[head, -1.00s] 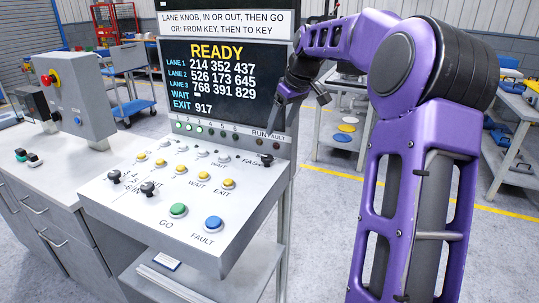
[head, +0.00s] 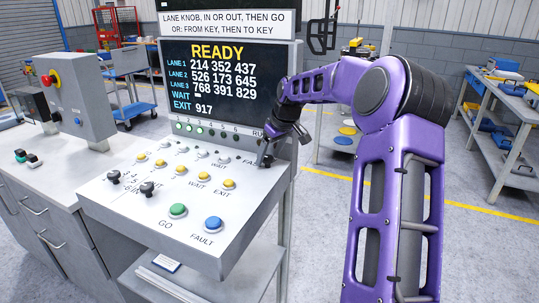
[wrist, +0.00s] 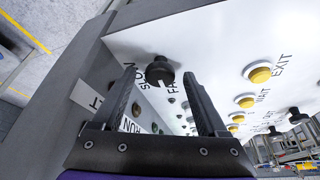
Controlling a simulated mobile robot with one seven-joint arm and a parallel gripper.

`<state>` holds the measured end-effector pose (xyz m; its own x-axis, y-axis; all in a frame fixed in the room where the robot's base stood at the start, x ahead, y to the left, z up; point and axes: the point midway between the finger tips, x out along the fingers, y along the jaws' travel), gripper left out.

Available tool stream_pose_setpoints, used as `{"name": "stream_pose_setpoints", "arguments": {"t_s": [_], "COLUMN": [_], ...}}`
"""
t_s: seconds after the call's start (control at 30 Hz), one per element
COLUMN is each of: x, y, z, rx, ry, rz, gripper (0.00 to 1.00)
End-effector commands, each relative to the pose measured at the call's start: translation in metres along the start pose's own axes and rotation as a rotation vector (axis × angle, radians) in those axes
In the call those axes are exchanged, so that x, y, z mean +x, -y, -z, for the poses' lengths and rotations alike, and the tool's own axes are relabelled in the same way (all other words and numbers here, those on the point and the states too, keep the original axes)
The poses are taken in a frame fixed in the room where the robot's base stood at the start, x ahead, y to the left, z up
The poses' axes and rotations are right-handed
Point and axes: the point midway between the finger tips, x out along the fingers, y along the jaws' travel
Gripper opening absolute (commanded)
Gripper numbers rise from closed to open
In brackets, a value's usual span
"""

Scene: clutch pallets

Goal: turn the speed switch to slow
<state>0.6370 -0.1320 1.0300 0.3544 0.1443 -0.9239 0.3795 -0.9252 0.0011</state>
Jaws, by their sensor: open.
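The speed switch (wrist: 160,72) is a black knob at the panel's far right corner, with the SLOW and FAST labels beside it in the wrist view. Its exact pointing direction is hard to read. My gripper (wrist: 159,80) is open, with one finger on each side of the knob in that picture. I cannot tell whether a finger touches it.
The panel also bears a green GO button (head: 178,210), a blue FAULT button (head: 213,223), several yellow buttons and two black knobs (head: 148,188) at the left. The upright display (head: 225,120), reading READY, rises close behind my gripper.

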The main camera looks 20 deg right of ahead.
Motion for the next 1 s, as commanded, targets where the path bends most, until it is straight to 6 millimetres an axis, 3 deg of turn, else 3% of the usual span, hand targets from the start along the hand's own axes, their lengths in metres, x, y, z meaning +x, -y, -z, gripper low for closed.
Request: {"name": "stream_pose_setpoints", "arguments": {"t_s": [0.07,0.47,1.0], "x": [-0.0001,-0.0004,-0.0001], "y": [0.0001,0.0001,0.0022], "z": [0.0000,0.0000,0.0008], "rx": [0.000,0.000,0.132], "ry": [0.000,0.000,0.000], "rz": [0.000,0.001,-0.057], "gripper": [0.70,0.00,0.00]}}
